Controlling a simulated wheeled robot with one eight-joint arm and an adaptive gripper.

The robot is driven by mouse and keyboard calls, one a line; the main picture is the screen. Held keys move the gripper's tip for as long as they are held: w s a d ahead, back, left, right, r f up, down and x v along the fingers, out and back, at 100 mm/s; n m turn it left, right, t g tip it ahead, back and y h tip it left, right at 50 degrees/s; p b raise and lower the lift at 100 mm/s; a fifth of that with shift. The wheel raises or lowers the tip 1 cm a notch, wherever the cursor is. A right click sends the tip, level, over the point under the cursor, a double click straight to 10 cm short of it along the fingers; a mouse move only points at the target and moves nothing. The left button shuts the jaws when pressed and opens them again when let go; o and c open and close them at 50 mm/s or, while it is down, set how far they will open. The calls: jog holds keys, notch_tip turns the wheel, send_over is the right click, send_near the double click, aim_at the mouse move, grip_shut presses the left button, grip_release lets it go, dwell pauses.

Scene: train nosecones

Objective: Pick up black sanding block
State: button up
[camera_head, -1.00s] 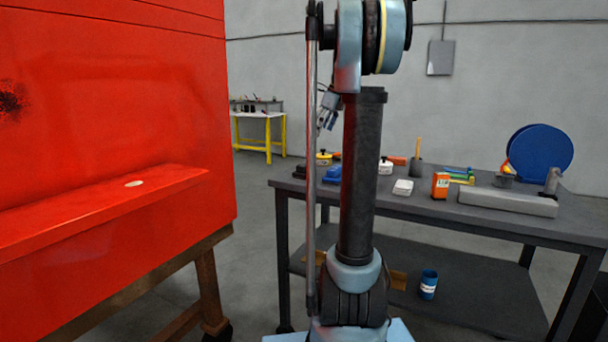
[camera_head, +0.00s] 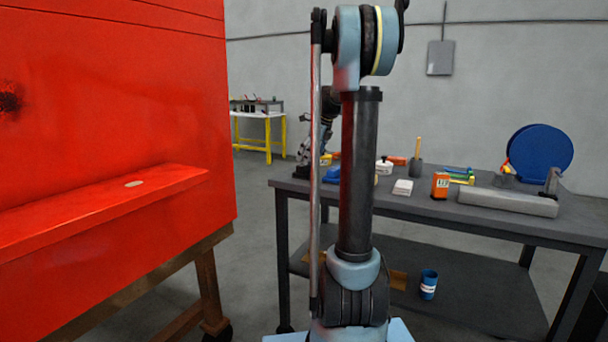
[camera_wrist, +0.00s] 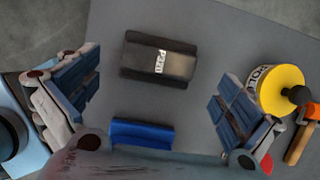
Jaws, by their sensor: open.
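The black sanding block (camera_wrist: 158,58), with a white "P320"-like label, lies on the grey table in the wrist view, ahead of and between the open fingers. In the head view the black block (camera_head: 301,172) shows at the table's left end, partly hidden by my gripper. My gripper (camera_wrist: 160,100) is open and empty, its two blue-padded fingers wide apart on either side. In the head view my gripper (camera_head: 306,150) hangs over the left end of the table, partly behind my arm.
A blue block (camera_wrist: 142,134) lies close to the black one, nearer my gripper. A yellow-lidded container (camera_wrist: 279,90) stands beside the right finger. The grey table (camera_head: 412,206) holds several other tools to the right. A red panel (camera_head: 110,120) stands at left.

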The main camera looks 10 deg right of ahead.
aim_at(305, 167)
jog(key=shift+x, duration=2.6)
jog(key=shift+r, duration=0.1)
jog(key=c, duration=1.1)
